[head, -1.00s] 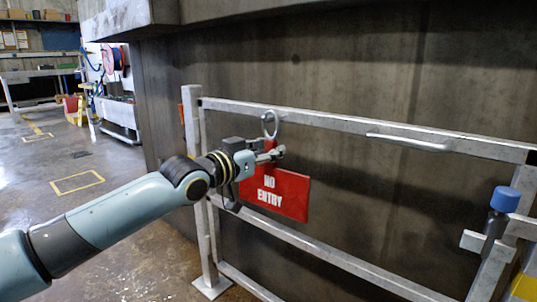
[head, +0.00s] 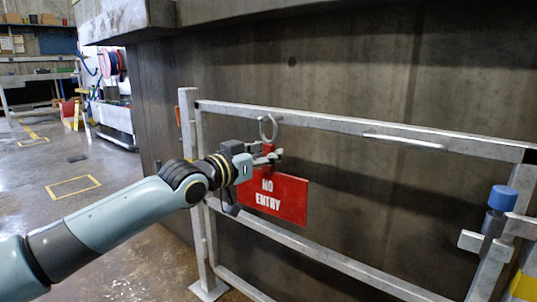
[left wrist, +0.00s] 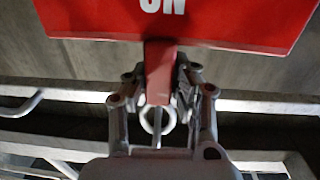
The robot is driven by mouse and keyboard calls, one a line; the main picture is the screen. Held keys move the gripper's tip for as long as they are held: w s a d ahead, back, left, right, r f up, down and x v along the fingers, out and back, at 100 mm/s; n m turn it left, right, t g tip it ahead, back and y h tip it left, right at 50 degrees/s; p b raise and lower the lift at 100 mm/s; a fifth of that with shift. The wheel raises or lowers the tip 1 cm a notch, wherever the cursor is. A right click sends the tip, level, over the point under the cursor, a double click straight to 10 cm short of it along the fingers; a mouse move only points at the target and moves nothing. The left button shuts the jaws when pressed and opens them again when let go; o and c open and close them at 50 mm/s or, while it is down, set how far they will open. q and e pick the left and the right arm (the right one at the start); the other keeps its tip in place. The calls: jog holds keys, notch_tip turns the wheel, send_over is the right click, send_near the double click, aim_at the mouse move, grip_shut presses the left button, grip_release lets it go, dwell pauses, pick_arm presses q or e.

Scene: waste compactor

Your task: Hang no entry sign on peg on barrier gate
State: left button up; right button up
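The red no entry sign (head: 283,200) hangs below my left gripper (head: 268,156) in the head view, in front of the barrier gate (head: 310,121). The gripper is shut on the sign's red tab, which shows between the fingers in the left wrist view (left wrist: 159,70). A pale metal ring (head: 268,128) on top of the tab overlaps the gate's top rail. In the left wrist view the ring (left wrist: 146,122) lies beyond the fingers, close to the rail. I cannot make out the peg clearly, nor whether the ring is around it. My right gripper is out of view.
A long handle (head: 405,142) is fixed to the top rail, right of the sign. A blue-capped post (head: 502,198) stands at the right. A concrete wall (head: 340,70) is close behind the gate. Open floor (head: 105,195) lies to the left.

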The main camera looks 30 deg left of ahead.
pick_arm(q)
jog(key=o, duration=0.4)
notch_tip(320, 180, up, 10)
dwell(0.4)
